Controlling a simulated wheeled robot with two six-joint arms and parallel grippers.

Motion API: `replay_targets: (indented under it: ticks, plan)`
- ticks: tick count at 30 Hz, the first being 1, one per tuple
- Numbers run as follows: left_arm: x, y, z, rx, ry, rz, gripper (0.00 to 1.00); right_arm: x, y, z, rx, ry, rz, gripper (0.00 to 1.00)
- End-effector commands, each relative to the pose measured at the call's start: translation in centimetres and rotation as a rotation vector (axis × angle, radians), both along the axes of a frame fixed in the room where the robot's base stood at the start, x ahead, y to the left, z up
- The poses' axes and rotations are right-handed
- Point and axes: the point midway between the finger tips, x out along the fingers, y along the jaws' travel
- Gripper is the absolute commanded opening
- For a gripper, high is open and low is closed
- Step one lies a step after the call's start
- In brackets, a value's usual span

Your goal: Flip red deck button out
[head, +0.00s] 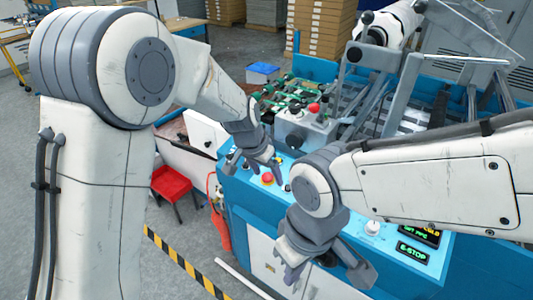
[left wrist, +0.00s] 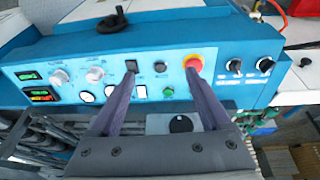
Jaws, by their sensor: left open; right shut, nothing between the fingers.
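The red button (head: 267,179) sits in a yellow ring on the blue control panel. It also shows in the left wrist view (left wrist: 194,62), at the tip of the right-hand finger, which overlaps its lower edge; I cannot tell whether they touch. My left gripper (head: 254,168) is open over the panel, its fingers (left wrist: 160,78) spread with nothing between them. The other fingertip is by a black switch (left wrist: 131,66). My right gripper (head: 292,275) is shut and empty, low in front of the cabinet, away from the button.
The panel also carries a green button (left wrist: 168,91), pale knobs (left wrist: 95,75) and black selectors (left wrist: 235,66). A lit E-STOP display (head: 412,252) is at the right. A grey box with a red knob (head: 314,107) stands behind. A red stool (head: 172,184) is on the floor at left.

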Motion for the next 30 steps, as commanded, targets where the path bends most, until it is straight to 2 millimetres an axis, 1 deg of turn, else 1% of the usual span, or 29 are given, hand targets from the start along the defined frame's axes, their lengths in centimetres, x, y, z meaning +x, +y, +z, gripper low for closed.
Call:
replay_targets:
  ticks: [1,3,6,9,13,24,30]
  plan:
    - [2.4,0.7,0.4,0.001,-0.016,0.011,0.81,0.0,0.0,1.8,0.0,0.0,0.0,0.0]
    - [4.8,1.5,-0.1,0.001,-0.044,0.015,0.81,0.0,0.0,2.6,0.0,0.0,-0.001,0.0]
    - [6.9,2.2,-0.7,0.002,-0.071,0.018,0.81,0.0,0.0,3.1,-0.001,0.001,-0.001,0.0]
    - [7.9,2.5,-1.4,0.004,-0.082,0.018,0.81,0.0,0.0,3.4,-0.001,0.001,-0.001,0.0]
    - [8.4,2.2,-2.7,0.004,-0.081,0.018,0.81,0.0,0.0,3.7,-0.001,0.001,-0.001,0.0]
    - [10.3,0.8,-8.6,0.005,-0.081,0.019,0.81,0.0,0.0,5.7,-0.001,0.001,0.0,0.0]
    - [10.9,0.3,-10.5,0.004,-0.082,0.018,0.81,0.0,0.0,6.2,-0.001,0.001,0.002,0.0]
